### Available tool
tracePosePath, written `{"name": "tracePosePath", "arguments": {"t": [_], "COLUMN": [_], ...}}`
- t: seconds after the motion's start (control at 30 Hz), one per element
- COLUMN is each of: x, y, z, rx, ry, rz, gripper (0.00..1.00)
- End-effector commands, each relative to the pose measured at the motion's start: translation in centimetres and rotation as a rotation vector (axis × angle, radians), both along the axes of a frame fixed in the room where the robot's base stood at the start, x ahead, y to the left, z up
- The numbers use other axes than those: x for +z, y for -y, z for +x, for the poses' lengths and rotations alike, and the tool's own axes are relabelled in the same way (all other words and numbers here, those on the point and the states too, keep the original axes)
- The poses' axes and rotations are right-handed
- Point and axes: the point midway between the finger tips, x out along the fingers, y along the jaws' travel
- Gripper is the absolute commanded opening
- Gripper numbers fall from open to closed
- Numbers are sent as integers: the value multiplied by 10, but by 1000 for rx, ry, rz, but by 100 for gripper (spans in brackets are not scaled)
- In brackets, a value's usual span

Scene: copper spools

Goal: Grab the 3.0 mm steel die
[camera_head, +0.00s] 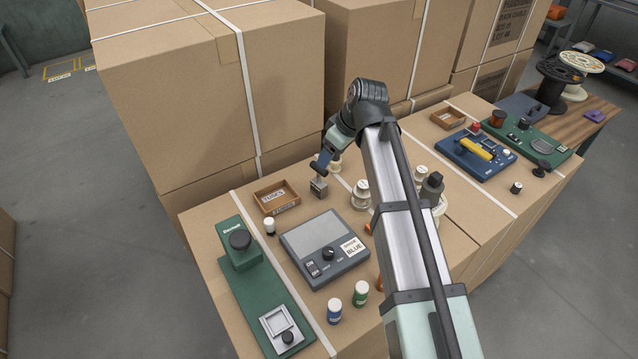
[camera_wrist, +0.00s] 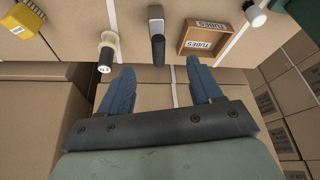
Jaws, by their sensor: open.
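I cannot tell for sure which thing is the 3.0 mm steel die. A small grey metal block with a dark post (camera_head: 319,188) stands on the cardboard top below my gripper (camera_head: 319,166). It also shows in the wrist view (camera_wrist: 157,32), beyond my gripper (camera_wrist: 158,68) and between the lines of its fingers. A cream spool-shaped piece with a dark end (camera_wrist: 107,48) stands left of it; its small white label is too small to read surely. My gripper's blue fingers are spread, with nothing between them.
A wooden tray labelled TUBES (camera_head: 258,197) stands close to the grey block. A grey scale (camera_head: 300,240) and a green device (camera_head: 250,290) are nearer. Tall cardboard boxes (camera_head: 190,80) rise behind. A blue device (camera_head: 470,165) lies right of my arm.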

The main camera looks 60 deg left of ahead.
Motion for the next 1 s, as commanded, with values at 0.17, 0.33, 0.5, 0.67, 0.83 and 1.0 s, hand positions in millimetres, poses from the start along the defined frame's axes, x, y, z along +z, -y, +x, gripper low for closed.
{"name": "tracePosePath", "arguments": {"t": [0.17, 0.33, 0.5, 0.67, 0.83, 1.0], "x": [-28, -52, -67, -72, -81, -101], "y": [-11, -21, -27, -28, -32, -40], "z": [-3, -6, -7, -8, -8, -8], "rx": [-1, -2, -2, -3, -3, -3], "ry": [-1, -1, 0, -1, -1, -1], "rz": [-1, 0, 1, 1, 0, -1], "gripper": [64, 64, 64, 64, 64, 64]}}
